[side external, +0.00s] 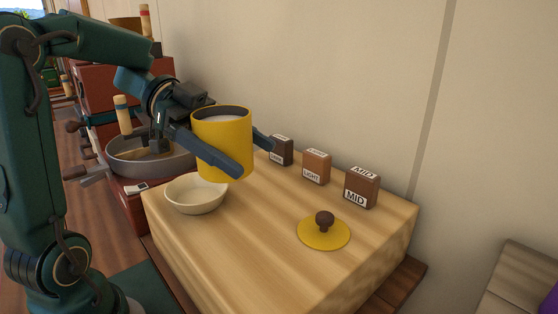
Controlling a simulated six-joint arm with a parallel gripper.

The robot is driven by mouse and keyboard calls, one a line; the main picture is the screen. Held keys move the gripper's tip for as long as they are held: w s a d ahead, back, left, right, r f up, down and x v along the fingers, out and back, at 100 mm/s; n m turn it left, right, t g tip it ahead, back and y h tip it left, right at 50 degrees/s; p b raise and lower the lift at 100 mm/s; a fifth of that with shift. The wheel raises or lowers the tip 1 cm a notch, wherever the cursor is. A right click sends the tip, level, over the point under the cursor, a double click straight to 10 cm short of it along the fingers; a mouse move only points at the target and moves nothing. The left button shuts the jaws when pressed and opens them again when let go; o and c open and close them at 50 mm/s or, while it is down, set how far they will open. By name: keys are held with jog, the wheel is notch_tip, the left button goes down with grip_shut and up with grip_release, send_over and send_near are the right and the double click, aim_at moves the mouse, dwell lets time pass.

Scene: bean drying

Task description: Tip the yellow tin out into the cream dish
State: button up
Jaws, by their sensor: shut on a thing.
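The yellow tin (222,135) is held upright between the two long fingers of my gripper (254,158). The tin is open at the top, and its inside looks pale grey near the rim; what it holds is hard to tell. The cream dish (197,207) sits on the wooden block at its left end, just below and left of the tin. The dish looks empty where I can see into it. In this view the tin's lower part overlaps the dish's back right edge, with the tin raised above the surface.
A yellow lid (310,236) with a dark knob lies on the wooden block (250,250). Three labelled blocks stand along the back: a dark one (281,151), LIGHT (316,167) and MID (361,188). A round grey pan (120,163) is behind left. The block's front is clear.

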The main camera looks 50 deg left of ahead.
aim_at(245, 150)
jog(key=shift+a, duration=0.15)
jog(key=shift+w+a+n+t, duration=0.15)
jog(key=shift+w+n+t, duration=0.15)
jog(key=shift+w+t, duration=0.1)
jog(key=n+t+y, duration=0.1)
jog(key=w+a+f+n+t+y, duration=0.1)
jog(key=n+t, duration=0.1)
jog(key=n, duration=0.1)
jog(key=shift+w+a+f+t+y, duration=0.2)
jog(key=shift+a+f+t+y, duration=0.1)
jog(key=shift+a+t+y, duration=0.1)
jog(key=a+n+t+y, duration=0.1)
jog(key=s+a+n+t+y, duration=0.1)
jog(key=n+y, duration=0.1)
jog(key=a+f+n+t+y, duration=0.1)
jog(key=n+y, duration=0.1)
jog(key=shift+s+a, duration=0.25)
jog(key=shift+a, duration=0.05)
jog(key=shift+s+a+f+n+y, duration=0.1)
jog(key=shift+s+f+n+y, duration=0.15)
jog(key=shift+f, duration=0.35)
jog(key=shift+s+a+f+n+y, duration=0.1)
jog(key=shift+f+n+y, duration=0.1)
jog(key=shift+f, duration=0.35)
jog(key=shift+s+a+f+n+y, duration=0.15)
jog(key=shift+s+f+y, duration=0.1)
jog(key=shift+f, duration=0.35)
jog(key=shift+d+r+n+h, duration=0.3)
jog(key=shift+d+n+h, duration=0.25)
jog(key=shift+n, duration=0.25)
